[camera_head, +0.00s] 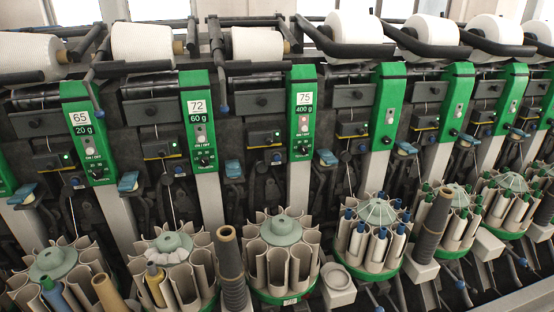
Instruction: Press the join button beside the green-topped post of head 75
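Head 75 has a green-topped post (303,85) near the middle of the head camera view, with a white label (304,99) reading 75 and a green "400 g" mark under it. A small pinkish button (303,120) sits on the post front below the label, with small dark controls (302,150) lower down. A blue paddle-shaped part (327,157) sits just right of the post's lower end, and another blue one (234,169) is further left. I cannot tell which part is the join button. Neither of my grippers is in view.
Neighbouring posts carry labels 72 (198,106) and 65 (79,118). White yarn cones (257,44) lie along the top on dark arms. Round bobbin magazines (281,232) stand in front below, with upright dark ribbed tubes (231,270) between them.

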